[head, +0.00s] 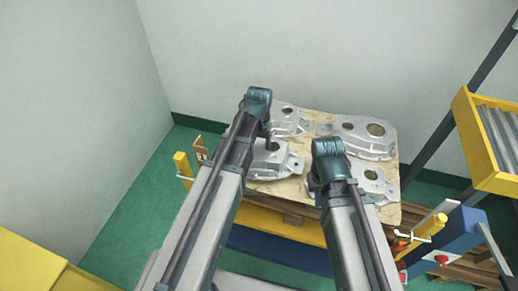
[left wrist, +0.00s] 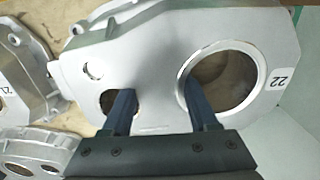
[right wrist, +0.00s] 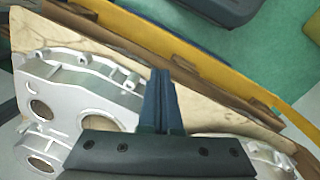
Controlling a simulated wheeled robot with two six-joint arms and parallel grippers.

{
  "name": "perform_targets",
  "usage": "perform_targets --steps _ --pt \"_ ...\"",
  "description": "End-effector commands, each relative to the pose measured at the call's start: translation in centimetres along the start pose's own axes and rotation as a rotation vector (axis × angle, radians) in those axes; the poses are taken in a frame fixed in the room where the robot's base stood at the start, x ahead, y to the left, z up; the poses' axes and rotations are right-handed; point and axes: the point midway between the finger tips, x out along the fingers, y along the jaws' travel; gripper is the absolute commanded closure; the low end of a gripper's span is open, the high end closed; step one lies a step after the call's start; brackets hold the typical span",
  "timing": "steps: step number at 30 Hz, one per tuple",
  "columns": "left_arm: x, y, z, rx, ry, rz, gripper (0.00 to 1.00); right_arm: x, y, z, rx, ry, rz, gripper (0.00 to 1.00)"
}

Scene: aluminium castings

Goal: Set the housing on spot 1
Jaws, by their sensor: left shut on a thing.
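In the left wrist view my left gripper (left wrist: 157,90) is shut on a flat grey aluminium housing (left wrist: 155,65) labelled 22. One finger is in its small hole, the other at the rim of its large round hole. In the head view my left arm hides the grip, so I cannot tell which casting there is the held one. My right gripper (right wrist: 163,75) has its fingers together, with nothing between them, above the board beside a casting (right wrist: 80,72). No marking for spot 1 can be made out.
Castings lie on a plywood board (head: 325,116): upper right (head: 362,143), lower right (head: 372,187), lower left (head: 273,166) and upper left (head: 290,124). A yellow roller rack (head: 470,125) stands at the right. A wall rises behind the board.

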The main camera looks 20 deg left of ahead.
Motion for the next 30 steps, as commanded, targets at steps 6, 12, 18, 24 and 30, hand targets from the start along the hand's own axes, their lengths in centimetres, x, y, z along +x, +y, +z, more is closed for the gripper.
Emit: perform_targets --steps 6,12,18,24,30 --pt "2.6 0.0 0.0 0.0 0.0 -0.001 1.0 2.6 -0.2 -0.1 0.0 0.0 0.0 1.0" --pt "2.5 0.0 0.0 0.0 0.0 -0.001 1.0 2.4 -0.2 -0.1 0.0 0.0 0.0 1.0" --pt "2.7 0.0 0.0 0.0 0.0 -0.001 1.0 2.7 -0.3 -0.2 0.0 0.0 0.0 1.0" --pt "2.7 0.0 0.0 0.0 0.0 0.0 0.15 2.7 -0.3 -0.2 0.0 0.0 0.0 1.0" --pt "2.7 0.0 0.0 0.0 0.0 0.0 0.1 2.7 -0.3 -0.2 0.0 0.0 0.0 1.0"
